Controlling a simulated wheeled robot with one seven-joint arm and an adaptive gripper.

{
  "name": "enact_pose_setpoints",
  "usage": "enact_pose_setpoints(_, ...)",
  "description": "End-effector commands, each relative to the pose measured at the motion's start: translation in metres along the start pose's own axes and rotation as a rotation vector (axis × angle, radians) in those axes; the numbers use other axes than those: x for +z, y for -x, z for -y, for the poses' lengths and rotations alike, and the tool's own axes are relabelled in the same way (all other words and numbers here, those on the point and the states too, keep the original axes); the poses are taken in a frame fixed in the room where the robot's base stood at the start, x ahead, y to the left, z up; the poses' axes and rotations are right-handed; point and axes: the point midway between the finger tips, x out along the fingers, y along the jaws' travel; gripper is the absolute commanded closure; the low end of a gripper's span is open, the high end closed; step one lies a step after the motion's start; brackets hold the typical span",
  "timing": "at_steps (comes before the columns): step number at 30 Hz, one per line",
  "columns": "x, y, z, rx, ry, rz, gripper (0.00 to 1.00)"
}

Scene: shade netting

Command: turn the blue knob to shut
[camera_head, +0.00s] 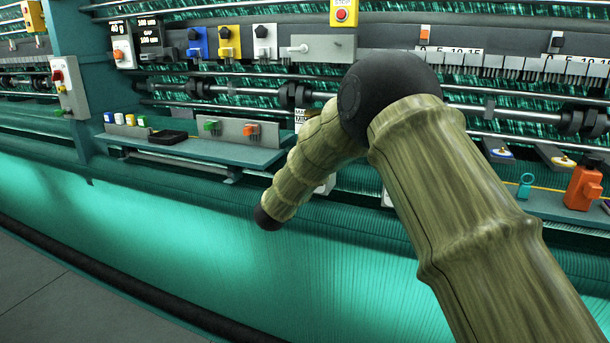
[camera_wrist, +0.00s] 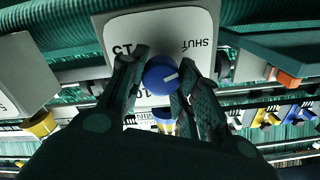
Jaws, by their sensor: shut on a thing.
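The blue knob (camera_wrist: 158,77) sits on a white plate (camera_wrist: 160,32) in the wrist view. A white pointer line on its face points right and slightly up in that picture. The word SHUT stands upside down at the plate's upper right; other lettering beside and below the knob is partly covered by the fingers. My gripper (camera_wrist: 166,82) is shut on the knob, one dark finger on each side. In the head view my arm hides the gripper and the blue knob.
In the head view a teal shelf (camera_head: 240,152) carries a grey box with a green and an orange knob (camera_head: 250,130). A blue-plated dark switch (camera_head: 197,42) is on the rail above. An orange device (camera_head: 583,187) stands at right. Netting (camera_head: 180,215) hangs below.

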Motion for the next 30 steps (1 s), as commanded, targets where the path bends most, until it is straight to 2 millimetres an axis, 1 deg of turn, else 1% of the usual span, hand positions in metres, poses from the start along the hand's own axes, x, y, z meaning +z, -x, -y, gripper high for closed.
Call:
enact_pose_setpoints(3,0.0008,0.0012,0.0009,-0.001,0.066,0.002,0.92)
enact_pose_setpoints(9,0.0019,0.0012,0.0005,0.0,0.136,0.004,0.92)
enact_pose_setpoints(26,0.0031,0.0011,-0.0005,0.001,0.168,0.004,0.92)
enact_pose_setpoints(27,0.0032,0.0011,-0.0005,0.001,0.168,0.004,0.66)
enact_pose_setpoints(29,0.003,0.001,-0.0004,0.001,0.168,0.004,0.55)
enact_pose_setpoints(30,0.0028,0.0009,-0.0003,0.001,0.167,0.004,0.48)
